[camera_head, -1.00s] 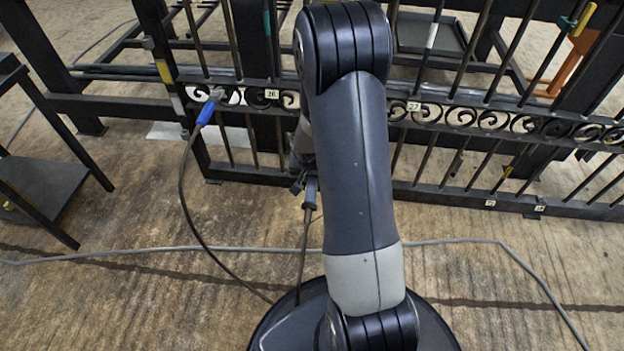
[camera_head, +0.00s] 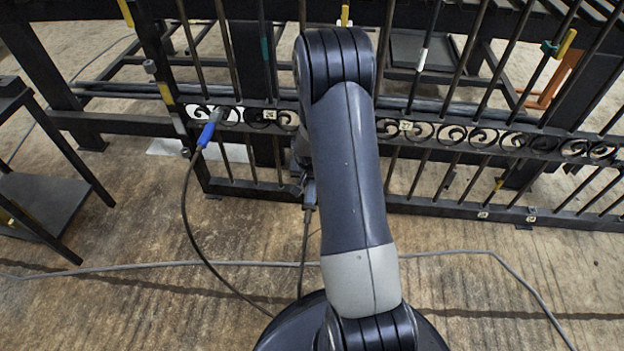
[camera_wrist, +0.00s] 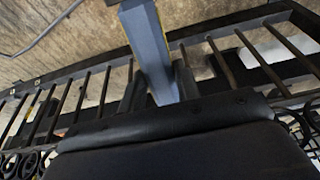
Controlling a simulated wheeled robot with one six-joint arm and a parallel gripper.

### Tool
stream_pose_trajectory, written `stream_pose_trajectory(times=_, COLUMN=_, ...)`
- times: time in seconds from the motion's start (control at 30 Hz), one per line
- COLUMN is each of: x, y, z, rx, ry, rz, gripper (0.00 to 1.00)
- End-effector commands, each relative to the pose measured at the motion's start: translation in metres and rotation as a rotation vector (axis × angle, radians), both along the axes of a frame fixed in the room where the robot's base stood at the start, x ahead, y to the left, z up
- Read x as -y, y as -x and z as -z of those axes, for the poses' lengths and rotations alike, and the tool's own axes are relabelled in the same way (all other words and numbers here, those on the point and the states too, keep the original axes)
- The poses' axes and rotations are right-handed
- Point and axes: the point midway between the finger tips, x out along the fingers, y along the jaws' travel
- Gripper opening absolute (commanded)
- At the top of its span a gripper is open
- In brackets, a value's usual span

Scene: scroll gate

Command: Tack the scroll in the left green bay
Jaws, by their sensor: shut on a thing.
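In the wrist view my gripper (camera_wrist: 157,88) has its dark fingers on both sides of a blue-grey tool (camera_wrist: 147,38) and is shut on it. In the head view my arm hides most of the gripper; the tool's blue-grey end (camera_head: 309,194) shows with a cable hanging from it. The gate's scroll band (camera_head: 465,135) runs across, with tags 26 (camera_head: 270,114) and 27 (camera_head: 406,126). A teal mark (camera_head: 265,48) is on a left bar and another (camera_head: 548,47) on a right bar. The scrolls behind my arm are hidden. I cannot tell whether the tool touches the gate.
A blue-handled clamp-like piece (camera_head: 207,130) sits at the band's left end, with a dark cable curving down towards my base. A grey cable (camera_head: 450,253) lies across the floor. A dark side table (camera_head: 45,205) stands at left.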

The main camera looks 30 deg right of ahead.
Motion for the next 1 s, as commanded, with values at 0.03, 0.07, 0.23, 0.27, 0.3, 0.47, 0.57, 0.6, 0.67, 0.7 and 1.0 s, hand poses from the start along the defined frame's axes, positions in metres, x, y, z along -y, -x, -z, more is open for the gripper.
stream_pose_trajectory(times=0.03, x=0.0001, y=-0.0007, z=-0.0009, rx=0.002, ry=0.0, rz=0.0, gripper=0.19)
stream_pose_trajectory(times=0.07, x=0.0001, y=-0.0007, z=-0.0009, rx=0.002, ry=0.0, rz=0.0, gripper=0.17)
stream_pose_trajectory(times=0.23, x=0.0001, y=-0.0007, z=-0.001, rx=0.002, ry=0.0, rz=0.0, gripper=0.03)
stream_pose_trajectory(times=0.27, x=0.0001, y=-0.0007, z=-0.001, rx=0.002, ry=0.0, rz=0.0, gripper=0.0)
stream_pose_trajectory(times=0.3, x=0.0001, y=-0.0007, z=-0.001, rx=0.002, ry=0.0, rz=0.0, gripper=0.0)
stream_pose_trajectory(times=0.47, x=0.0006, y=-0.0014, z=-0.0024, rx=0.003, ry=0.001, rz=0.0, gripper=0.0)
stream_pose_trajectory(times=0.57, x=0.0013, y=-0.0024, z=-0.0046, rx=0.003, ry=0.001, rz=-0.001, gripper=0.0)
stream_pose_trajectory(times=0.6, x=0.0016, y=-0.0029, z=-0.0057, rx=0.003, ry=0.001, rz=-0.001, gripper=0.0)
stream_pose_trajectory(times=0.67, x=0.0023, y=-0.0037, z=-0.0072, rx=0.003, ry=0.001, rz=0.0, gripper=0.0)
stream_pose_trajectory(times=0.7, x=0.0026, y=-0.0042, z=-0.0081, rx=0.003, ry=0.001, rz=0.0, gripper=0.0)
stream_pose_trajectory(times=1.0, x=0.0035, y=-0.0055, z=-0.0099, rx=0.002, ry=0.0, rz=0.0, gripper=0.0)
